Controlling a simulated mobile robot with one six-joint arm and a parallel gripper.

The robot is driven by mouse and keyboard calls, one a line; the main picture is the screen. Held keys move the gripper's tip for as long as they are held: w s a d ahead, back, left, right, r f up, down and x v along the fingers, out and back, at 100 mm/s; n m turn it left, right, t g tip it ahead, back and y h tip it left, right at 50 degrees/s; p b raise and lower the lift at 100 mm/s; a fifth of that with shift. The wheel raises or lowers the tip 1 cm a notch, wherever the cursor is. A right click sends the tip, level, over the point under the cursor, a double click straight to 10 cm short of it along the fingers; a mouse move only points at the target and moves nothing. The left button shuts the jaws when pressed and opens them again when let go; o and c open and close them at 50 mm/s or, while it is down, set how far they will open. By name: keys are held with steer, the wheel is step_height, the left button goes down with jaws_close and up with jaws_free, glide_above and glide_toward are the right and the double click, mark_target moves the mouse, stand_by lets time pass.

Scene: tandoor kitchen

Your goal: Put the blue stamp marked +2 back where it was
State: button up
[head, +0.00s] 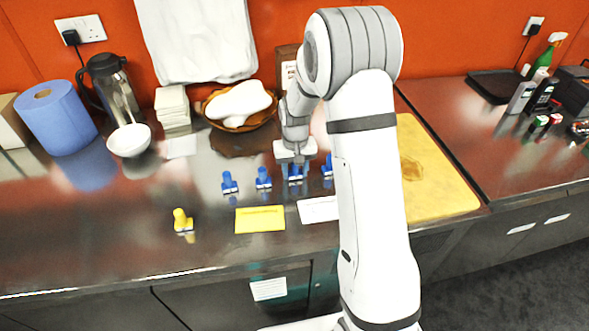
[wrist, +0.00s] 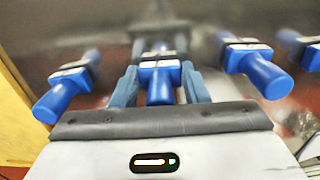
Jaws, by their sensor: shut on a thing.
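My gripper (head: 295,158) points down over the row of blue stamps on the dark counter. In the wrist view its fingers (wrist: 160,88) are shut on the handle of a blue stamp (wrist: 159,84), which also shows below the gripper in the head view (head: 295,174). The held stamp is upright, in line with the row; I cannot tell whether its base touches the counter. Other blue stamps stand on both sides: two to its left (head: 263,179) (head: 229,183) and one to its right (head: 327,168) in the head view. The markings are too small to read.
A yellow stamp (head: 181,221), a yellow card (head: 260,220) and a white card (head: 317,210) lie nearer the front edge. Behind are a bread basket (head: 240,105), a white bowl (head: 129,140) and a blue paper roll (head: 56,117). A yellow board (head: 440,190) is at the right.

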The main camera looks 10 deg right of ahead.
steer(key=shift+f, duration=0.1)
steer(key=o, duration=0.8)
step_height(320, 180, up, 12)
steer(key=shift+b, duration=0.75)
steer(key=s+r+t, duration=0.1)
steer(key=s+r, duration=0.1)
steer(key=s, duration=0.7)
steer(key=s+d+r+t, duration=0.1)
steer(key=s+r, duration=0.1)
steer(key=s, duration=0.7)
steer(key=s+d+r+t, duration=0.1)
steer(key=s+r, duration=0.1)
steer(key=s, duration=0.6)
steer(key=shift+s+r, duration=0.4)
